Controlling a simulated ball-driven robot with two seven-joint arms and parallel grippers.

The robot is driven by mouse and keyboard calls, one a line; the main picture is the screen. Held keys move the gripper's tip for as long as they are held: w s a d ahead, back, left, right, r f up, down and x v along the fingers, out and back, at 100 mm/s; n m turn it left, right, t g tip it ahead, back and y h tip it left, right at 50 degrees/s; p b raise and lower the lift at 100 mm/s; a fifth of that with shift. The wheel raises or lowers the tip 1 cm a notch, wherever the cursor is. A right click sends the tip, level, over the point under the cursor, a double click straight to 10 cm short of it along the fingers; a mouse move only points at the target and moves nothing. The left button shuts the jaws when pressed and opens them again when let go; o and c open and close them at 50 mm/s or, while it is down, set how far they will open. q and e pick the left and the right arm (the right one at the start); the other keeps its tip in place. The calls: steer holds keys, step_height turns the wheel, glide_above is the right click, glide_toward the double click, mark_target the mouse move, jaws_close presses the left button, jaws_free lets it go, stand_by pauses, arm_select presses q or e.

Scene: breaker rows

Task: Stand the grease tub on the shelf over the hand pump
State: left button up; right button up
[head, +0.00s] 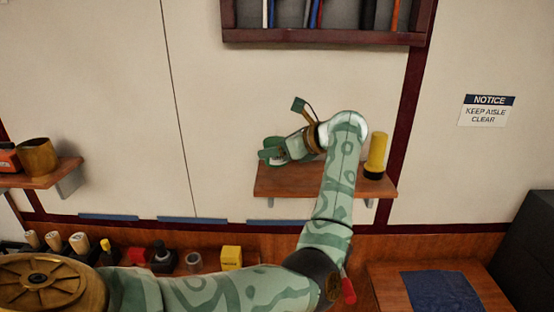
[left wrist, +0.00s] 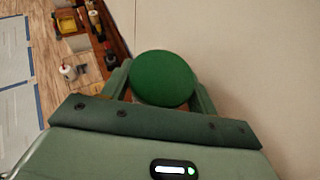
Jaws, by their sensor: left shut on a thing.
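My left gripper (head: 277,152) is shut on the grease tub, whose round green lid (left wrist: 163,78) shows between the fingers in the left wrist view. In the head view the tub is mostly hidden by the gripper. The gripper is at the left end of the middle wooden shelf (head: 285,182); I cannot tell whether the tub touches the board. A red handle-like piece (head: 348,291) shows below this shelf beside my arm; I cannot tell whether it belongs to the hand pump. My right gripper is not in view.
A yellow and black flashlight (head: 376,158) stands at the shelf's right end. A left shelf (head: 55,175) holds a brown cup (head: 38,157). A dark rack (head: 325,38) hangs above. The bench below holds a yellow box (head: 231,257), a tape roll (head: 194,262) and several bottles.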

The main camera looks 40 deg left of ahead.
mark_target(277, 161)
arm_select(q)
steer(key=f, duration=0.3)
steer(key=shift+w+a+f+p, duration=0.15)
steer(key=shift+w+p, duration=0.05)
steer(key=shift+p, duration=0.2)
steer(key=shift+f, duration=0.2)
steer(key=shift+f, duration=0.2)
steer(key=o, duration=1.2)
steer(key=shift+c, duration=0.2)
